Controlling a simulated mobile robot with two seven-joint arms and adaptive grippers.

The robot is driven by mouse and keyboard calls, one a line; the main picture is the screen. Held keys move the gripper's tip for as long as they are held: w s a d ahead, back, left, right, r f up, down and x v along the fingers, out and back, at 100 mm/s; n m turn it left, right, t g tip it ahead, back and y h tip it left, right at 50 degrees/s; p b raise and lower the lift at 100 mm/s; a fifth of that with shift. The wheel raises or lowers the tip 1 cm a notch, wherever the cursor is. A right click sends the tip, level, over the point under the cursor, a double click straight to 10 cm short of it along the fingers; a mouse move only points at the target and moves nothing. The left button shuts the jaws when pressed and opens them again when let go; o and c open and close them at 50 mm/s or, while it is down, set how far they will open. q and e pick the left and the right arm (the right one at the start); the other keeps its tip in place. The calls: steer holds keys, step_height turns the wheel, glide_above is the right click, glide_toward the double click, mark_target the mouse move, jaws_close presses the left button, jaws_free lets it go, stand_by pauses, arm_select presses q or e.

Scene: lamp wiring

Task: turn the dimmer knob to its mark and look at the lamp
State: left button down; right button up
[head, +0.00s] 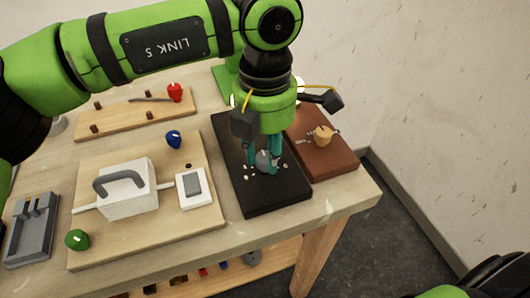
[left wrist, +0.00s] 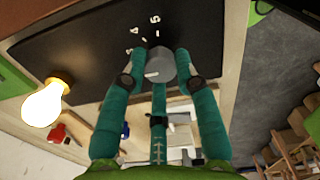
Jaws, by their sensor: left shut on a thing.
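The grey dimmer knob (head: 264,160) stands on a black board (head: 262,200) with small white marks around it. My left gripper (head: 264,157) comes down from above, its teal fingers shut around the knob. In the left wrist view the knob (left wrist: 160,66) sits between the fingertips, with white digits beyond it on the board. A pale line shows on the knob; which mark it points to I cannot tell. The lamp bulb (left wrist: 42,103) glows bright warm yellow in the left wrist view. In the head view my gripper mostly hides the lamp. My right gripper is not visible.
A brown board with an orange knob (head: 323,135) lies right of the black board. A grey tray (head: 32,229) is far left.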

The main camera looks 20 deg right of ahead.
arm_select(q)
steer(key=m, duration=0.2)
steer(key=shift+m, duration=0.4)
steer(key=m, duration=0.2)
steer(key=shift+m+b, duration=0.3)
steer(key=shift+m, duration=0.1)
steer(key=m, duration=0.3)
steer(key=shift+m, duration=0.3)
steer(key=m, duration=1)
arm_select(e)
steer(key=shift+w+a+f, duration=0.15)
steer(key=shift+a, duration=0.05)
arm_select(q)
steer(key=shift+m, duration=0.4)
steer(key=c, duration=0.9)
jaws_free()
steer(key=shift+c, duration=0.2)
